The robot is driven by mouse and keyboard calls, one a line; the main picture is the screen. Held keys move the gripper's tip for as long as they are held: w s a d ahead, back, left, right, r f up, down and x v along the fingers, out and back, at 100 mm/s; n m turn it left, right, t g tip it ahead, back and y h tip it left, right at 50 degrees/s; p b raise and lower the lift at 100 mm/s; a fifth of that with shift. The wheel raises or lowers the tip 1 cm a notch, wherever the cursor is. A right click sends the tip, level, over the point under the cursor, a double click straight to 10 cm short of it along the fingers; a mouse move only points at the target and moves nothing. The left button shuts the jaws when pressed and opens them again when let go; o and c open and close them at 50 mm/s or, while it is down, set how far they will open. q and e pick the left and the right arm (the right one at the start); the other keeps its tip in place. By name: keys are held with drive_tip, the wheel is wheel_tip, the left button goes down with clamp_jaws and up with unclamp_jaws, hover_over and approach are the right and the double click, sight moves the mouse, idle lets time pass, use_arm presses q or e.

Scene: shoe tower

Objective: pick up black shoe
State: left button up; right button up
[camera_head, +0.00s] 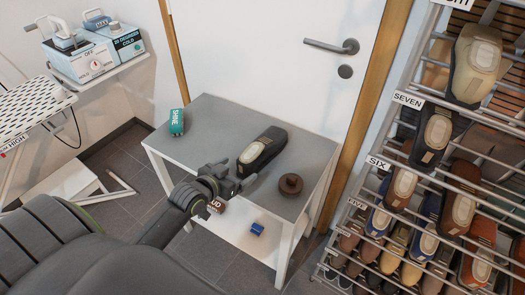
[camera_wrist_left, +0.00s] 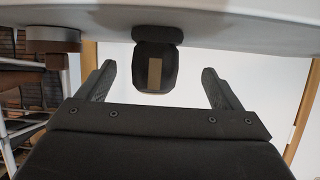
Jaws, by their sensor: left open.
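The black shoe (camera_head: 262,148), with a light panel on top, lies on the grey top of a small table (camera_head: 215,118). My left gripper (camera_head: 238,178) is open just in front of the shoe's near end, at the table's near side. In the left wrist view the shoe (camera_wrist_left: 157,68) appears between the two spread fingers of the left gripper (camera_wrist_left: 159,76), seen end-on, with a gap on each side. Nothing is between the fingers that I can tell is held. My right gripper is not in view.
A brown round tin (camera_head: 290,185) sits right of the shoe; it also shows in the left wrist view (camera_wrist_left: 52,39). A green SHINE can (camera_head: 177,122) stands at the table's left. A blue item (camera_head: 257,229) lies on the lower shelf. A shoe rack (camera_head: 440,150) fills the right.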

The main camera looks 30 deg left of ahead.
sight(263, 148)
use_arm(q)
drive_tip(key=shift+d+x, duration=0.15)
drive_tip(key=shift+x, duration=1.5)
drive_tip(key=shift+d+x, duration=0.1)
drive_tip(key=shift+x, duration=1.55)
drive_tip(key=shift+s, duration=0.1)
drive_tip(key=c, duration=1.2)
drive_tip(key=shift+r, duration=0.15)
drive_tip(key=shift+c, duration=1)
